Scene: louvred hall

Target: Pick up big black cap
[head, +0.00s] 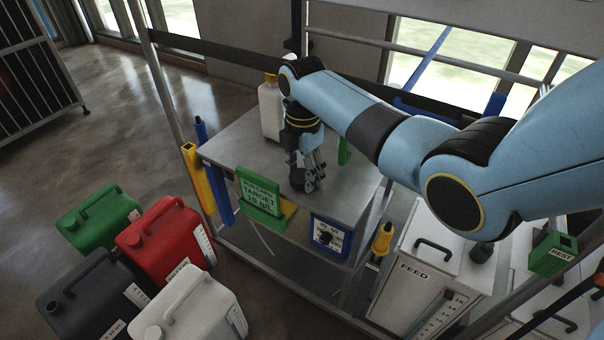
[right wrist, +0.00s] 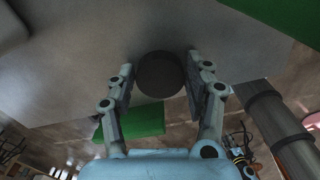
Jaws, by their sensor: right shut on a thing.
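The big black cap (head: 296,180) is a dark round disc at the top of the grey metal bench. My right gripper (head: 307,184) reaches down over the bench and is shut on the cap. In the right wrist view the cap (right wrist: 160,74) sits between the two fingers of my right gripper (right wrist: 160,82), towards their tips. I cannot tell whether the cap is touching the bench top or just above it. The fingers partly hide the cap in the head view. My left gripper is not in view.
A white container with a yellow top (head: 270,108) stands behind my right gripper on the grey bench (head: 235,140). A green sign (head: 260,193) and a blue dial box (head: 328,237) are at its front. Green, red (head: 165,237), black and white jerrycans stand on the floor at left.

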